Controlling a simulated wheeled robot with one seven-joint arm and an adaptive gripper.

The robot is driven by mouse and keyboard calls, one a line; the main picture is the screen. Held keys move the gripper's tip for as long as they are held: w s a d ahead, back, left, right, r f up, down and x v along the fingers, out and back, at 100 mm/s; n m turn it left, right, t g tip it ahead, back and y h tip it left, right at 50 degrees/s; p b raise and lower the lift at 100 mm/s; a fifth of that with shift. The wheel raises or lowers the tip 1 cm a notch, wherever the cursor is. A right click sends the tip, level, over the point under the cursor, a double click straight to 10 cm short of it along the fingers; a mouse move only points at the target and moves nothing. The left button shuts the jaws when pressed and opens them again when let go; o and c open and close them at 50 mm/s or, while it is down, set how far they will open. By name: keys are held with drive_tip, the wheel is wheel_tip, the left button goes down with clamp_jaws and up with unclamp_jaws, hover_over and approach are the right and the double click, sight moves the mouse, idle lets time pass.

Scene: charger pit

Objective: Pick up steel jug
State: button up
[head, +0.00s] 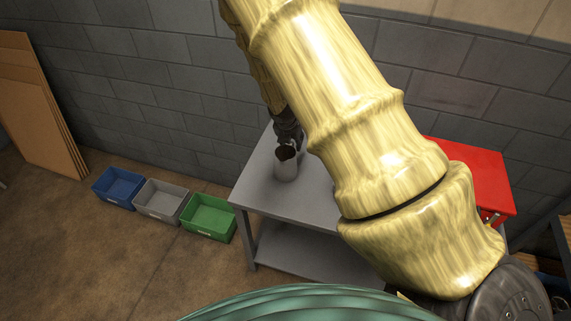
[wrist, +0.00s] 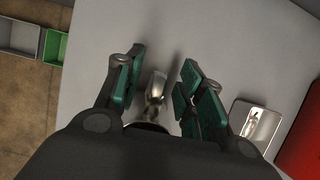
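The steel jug (head: 286,168) stands upright on the grey table, near its left part in the head view. My gripper (head: 288,137) is right at the jug's top, at its far side in that view. In the wrist view, my gripper (wrist: 160,82) is open, with green-padded fingers to the left and right. A shiny steel part of the jug (wrist: 155,86) shows between the fingers, with gaps on both sides. Most of the jug's body is hidden behind the dark gripper housing in the wrist view.
The grey table (head: 262,185) has bare room around the jug. A small shiny metal object (wrist: 257,124) lies right of the fingers. A red box-like object (head: 478,172) is at the right. Blue (head: 118,187), grey (head: 161,200) and green (head: 208,217) bins stand on the floor.

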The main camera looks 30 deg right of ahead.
drive_tip(key=shift+w+d+f, duration=0.2)
drive_tip(key=shift+d+f, duration=0.05)
drive_tip(key=shift+f, duration=0.4)
clamp_jaws()
